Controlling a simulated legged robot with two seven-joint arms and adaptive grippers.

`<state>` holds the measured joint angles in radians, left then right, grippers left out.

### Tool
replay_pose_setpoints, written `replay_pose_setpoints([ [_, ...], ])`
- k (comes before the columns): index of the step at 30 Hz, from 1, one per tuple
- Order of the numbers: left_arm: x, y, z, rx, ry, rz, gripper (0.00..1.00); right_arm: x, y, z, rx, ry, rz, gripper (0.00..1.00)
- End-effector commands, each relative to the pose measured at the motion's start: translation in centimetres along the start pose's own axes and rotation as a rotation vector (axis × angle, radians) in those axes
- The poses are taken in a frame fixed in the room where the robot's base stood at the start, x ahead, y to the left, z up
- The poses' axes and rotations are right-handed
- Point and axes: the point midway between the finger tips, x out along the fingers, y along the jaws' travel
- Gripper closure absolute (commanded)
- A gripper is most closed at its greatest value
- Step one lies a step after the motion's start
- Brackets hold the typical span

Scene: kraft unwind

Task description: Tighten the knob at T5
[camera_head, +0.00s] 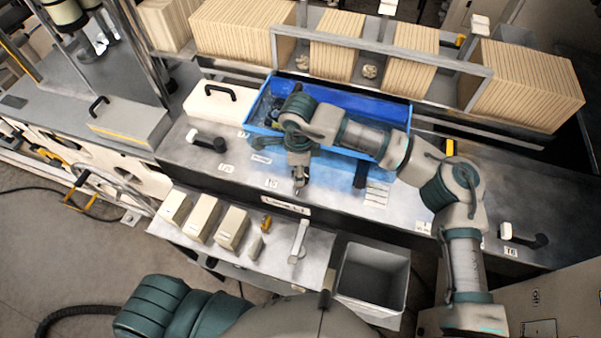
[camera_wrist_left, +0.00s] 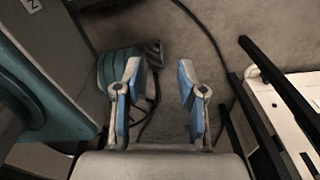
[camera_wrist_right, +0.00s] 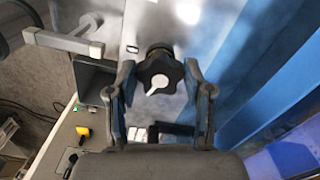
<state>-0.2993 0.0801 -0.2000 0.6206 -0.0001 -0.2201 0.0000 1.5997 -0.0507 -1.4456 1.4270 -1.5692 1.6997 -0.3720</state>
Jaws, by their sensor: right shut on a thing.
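The black star-shaped knob (camera_wrist_right: 160,66) with a white pointer shows in the right wrist view, between the fingers of my right gripper (camera_wrist_right: 160,88), which is shut on it. My left gripper (camera_wrist_left: 158,90) is open and empty over the floor in the left wrist view; in the head view only part of my left arm shows at the bottom.
A blue bin (camera_head: 260,103) stands close behind my right gripper. Cream blocks (camera_head: 203,217) and a small handle (camera_head: 298,240) lie on the front shelf, with a grey open box (camera_head: 371,278) at its right.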

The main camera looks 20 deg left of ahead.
Motion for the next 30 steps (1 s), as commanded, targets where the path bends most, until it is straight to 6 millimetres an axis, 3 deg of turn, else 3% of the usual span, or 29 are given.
replay_pose_setpoints([
  [5, 1.4, 0.1, 0.5, 0.000, -0.007, 0.001, 0.60, -0.3, -0.4, 0.1, 0.168, -0.009, -0.012, 0.83],
  [9, 1.3, 0.0, -2.4, -0.005, 0.014, -0.001, 0.60, -0.4, -0.5, 0.1, 0.301, -0.010, -0.012, 0.83],
  [15, 1.0, 0.0, -5.2, -0.008, 0.025, 0.000, 0.60, -0.5, -0.6, 0.0, 0.492, -0.012, -0.012, 0.83],
  [30, -0.3, -0.1, -9.7, -0.015, 0.043, -0.001, 0.60, -0.6, -0.9, -0.3, 0.955, -0.015, -0.011, 0.83],
])
